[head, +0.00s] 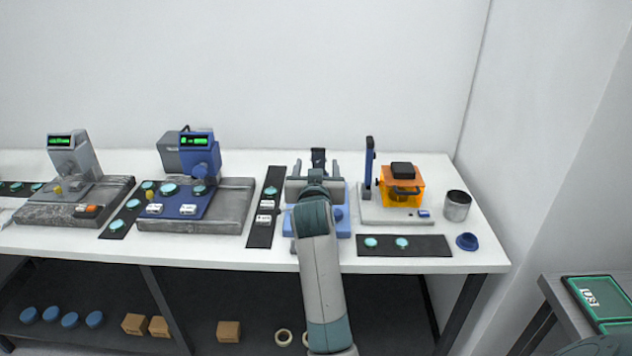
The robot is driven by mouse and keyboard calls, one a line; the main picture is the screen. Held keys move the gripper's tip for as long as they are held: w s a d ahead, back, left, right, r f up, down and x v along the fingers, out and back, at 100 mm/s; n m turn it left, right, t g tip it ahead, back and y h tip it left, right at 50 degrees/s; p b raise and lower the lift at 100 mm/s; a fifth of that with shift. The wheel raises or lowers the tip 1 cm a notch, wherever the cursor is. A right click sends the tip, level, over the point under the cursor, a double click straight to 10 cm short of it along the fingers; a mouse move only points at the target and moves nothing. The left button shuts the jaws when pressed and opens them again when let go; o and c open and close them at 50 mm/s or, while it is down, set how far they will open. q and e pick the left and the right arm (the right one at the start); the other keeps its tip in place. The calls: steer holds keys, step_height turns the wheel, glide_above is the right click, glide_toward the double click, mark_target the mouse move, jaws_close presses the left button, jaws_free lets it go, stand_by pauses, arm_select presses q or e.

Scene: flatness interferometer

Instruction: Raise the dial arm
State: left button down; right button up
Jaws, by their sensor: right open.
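My right gripper (315,168) reaches over a small blue-based device (345,220) in the middle of the table, its two fingers apart and pointing away. A dark upright part (318,156) of this device shows between and just beyond the fingers; it may be the dial arm, but I cannot tell. I cannot tell whether the fingers touch it. My forearm and wrist hide most of the device. My left gripper is not in view.
Left stand two gauges with green displays, one grey (72,155) and one blue (198,155). A dark strip (258,236) with discs lies beside the device. Right are an orange box unit (402,186), a metal cup (457,206) and a blue cap (467,242). The back wall is close behind.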

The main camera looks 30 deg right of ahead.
steer(key=b+v, duration=0.1)
steer(key=v, duration=0.4)
steer(key=shift+s+a+r, duration=0.1)
steer(key=shift+s+a, duration=0.05)
steer(key=shift+s, duration=0.15)
